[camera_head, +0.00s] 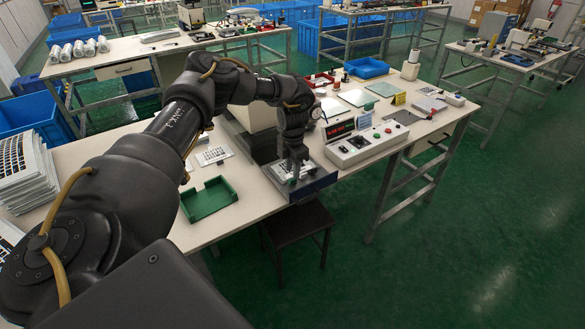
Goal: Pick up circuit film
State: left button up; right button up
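My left arm reaches across the table from the left. Its gripper (292,174) points down over the bed of a blue-sided machine (314,185); its fingers are too small and dark to show whether they are open. A light sheet with dark marks, perhaps a film (281,170), lies on that bed under the gripper, partly hidden; I cannot tell if they touch. Another white sheet with a dark keypad-like pattern (213,155) lies flat on the table to the left. A thick stack of printed sheets (24,178) stands at the far left. My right gripper is not in view.
An open green tray (209,199) sits near the table's front edge. A control box with buttons (366,141) stands right of the machine. A dark stool (298,224) is below the front edge. A blue bin (368,67) sits behind; the floor at right is clear.

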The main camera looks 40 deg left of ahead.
aim_at(293, 180)
pick_arm(q)
notch_tip(293, 180, down, 4)
jog(key=shift+d+r+p, duration=0.1)
jog(key=shift+d+p, duration=0.05)
jog(key=shift+p, duration=0.25)
jog(key=shift+s+d, duration=0.1)
grip_shut()
